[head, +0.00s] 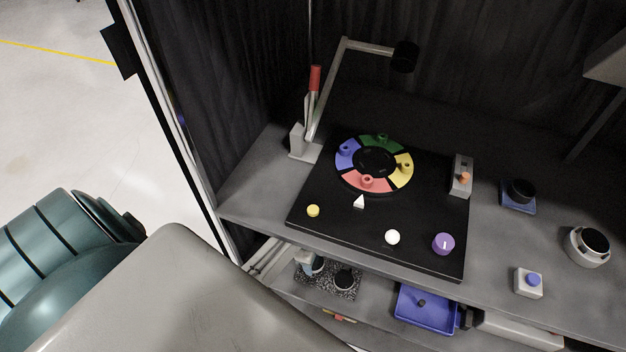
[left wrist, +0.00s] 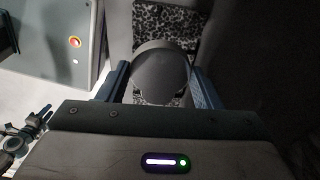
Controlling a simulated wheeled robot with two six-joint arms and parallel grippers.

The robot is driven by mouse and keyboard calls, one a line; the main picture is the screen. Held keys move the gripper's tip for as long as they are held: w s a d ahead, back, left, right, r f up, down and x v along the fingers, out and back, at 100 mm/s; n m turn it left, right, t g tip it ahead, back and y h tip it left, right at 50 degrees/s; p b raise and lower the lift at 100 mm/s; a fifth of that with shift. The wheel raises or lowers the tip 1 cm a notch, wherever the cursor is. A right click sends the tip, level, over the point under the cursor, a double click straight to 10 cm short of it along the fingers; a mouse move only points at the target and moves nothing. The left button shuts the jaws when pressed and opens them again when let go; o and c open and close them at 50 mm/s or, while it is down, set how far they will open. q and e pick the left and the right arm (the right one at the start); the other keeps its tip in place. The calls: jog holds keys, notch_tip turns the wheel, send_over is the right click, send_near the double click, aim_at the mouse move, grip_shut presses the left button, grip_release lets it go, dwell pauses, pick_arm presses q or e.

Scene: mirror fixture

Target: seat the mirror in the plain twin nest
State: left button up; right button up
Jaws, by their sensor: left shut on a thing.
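In the left wrist view my left gripper (left wrist: 163,88) is shut on a dark grey round piece, which I take for the mirror (left wrist: 160,72); it sits between the two blue-grey fingers. A black-and-white speckled mat (left wrist: 165,18) shows beyond it. In the head view a speckled mat (head: 327,291) lies on the lower shelf, with a dark round piece (head: 344,279) and another dark round piece with a pale block beside it (head: 313,266). I cannot tell which thing is the plain twin nest. My right gripper is not in view.
A black board (head: 420,205) on the bench carries a coloured ring (head: 367,182) and several knobs. A lamp (head: 404,57) arches above. A blue tray (head: 405,316) stands on the lower shelf. The bench edge overhangs this shelf. A round white holder (head: 575,252) stands at the right.

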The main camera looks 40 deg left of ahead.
pick_arm(q)
jog(key=shift+w+a+r, duration=0.1)
jog(key=shift+w, duration=0.35)
notch_tip(320, 180, down, 4)
jog(key=b, duration=0.5)
jog(key=shift+f+b, duration=0.35)
jog(key=shift+f, duration=0.7)
jog(key=shift+s+p, duration=0.1)
jog(key=shift+p, duration=0.3)
jog(key=shift+p, duration=0.3)
